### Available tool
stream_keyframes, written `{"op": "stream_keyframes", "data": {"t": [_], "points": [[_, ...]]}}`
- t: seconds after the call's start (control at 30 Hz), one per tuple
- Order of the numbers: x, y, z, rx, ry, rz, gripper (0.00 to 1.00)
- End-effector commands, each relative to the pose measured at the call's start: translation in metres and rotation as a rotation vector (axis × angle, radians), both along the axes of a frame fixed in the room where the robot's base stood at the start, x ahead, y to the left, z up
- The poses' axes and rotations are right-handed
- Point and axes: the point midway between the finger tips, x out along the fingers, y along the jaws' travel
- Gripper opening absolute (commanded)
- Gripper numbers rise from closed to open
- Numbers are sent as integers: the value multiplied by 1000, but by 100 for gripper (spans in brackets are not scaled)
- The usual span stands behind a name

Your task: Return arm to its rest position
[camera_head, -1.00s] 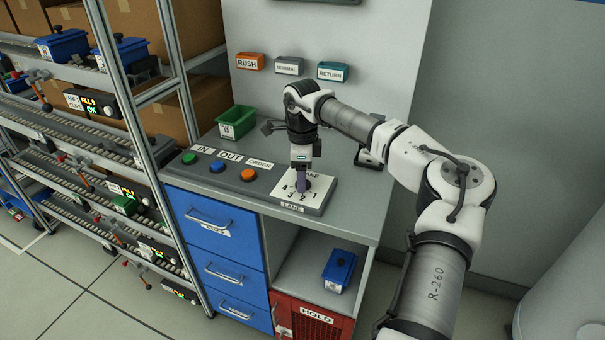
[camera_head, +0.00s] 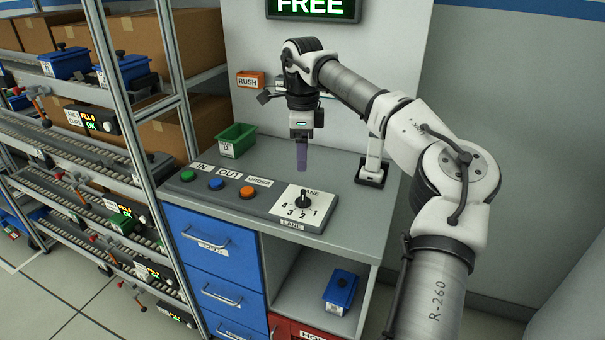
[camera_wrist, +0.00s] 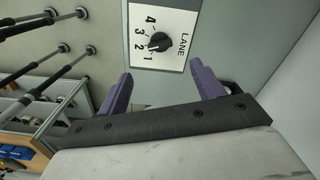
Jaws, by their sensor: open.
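My gripper (camera_head: 301,168) hangs pointing down above the lane selector panel (camera_head: 287,222), empty and clear of its black knob (camera_head: 303,198). In the wrist view the two purple fingers of my gripper (camera_wrist: 161,69) stand wide apart. The knob (camera_wrist: 160,41) shows beyond the fingertips, on a white plate with the numbers 1 to 4. Its white mark seems to face the side of 1 and 2, but I cannot tell exactly which. My arm is bent and reaches in from the right over the desk.
Green, blue and orange buttons (camera_head: 216,184) lie left of the knob. A green bin (camera_head: 236,140) stands behind them. A lit FREE sign (camera_head: 313,7) hangs on the wall panel. The flow rack (camera_head: 140,120) is close on the left. A blue bin (camera_head: 340,290) sits in the desk's open shelf.

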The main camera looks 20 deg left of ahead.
Motion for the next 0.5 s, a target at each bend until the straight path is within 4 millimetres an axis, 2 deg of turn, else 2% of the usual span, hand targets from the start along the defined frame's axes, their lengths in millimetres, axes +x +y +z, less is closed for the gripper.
{"op": "stream_keyframes", "data": {"t": [0.1, 0.2, 0.5], "points": [[0, 1, 14, 1, -1, 0, 67], [0, 1, 20, 1, 0, 2, 67], [0, 0, 22, 1, 0, 1, 67]]}}
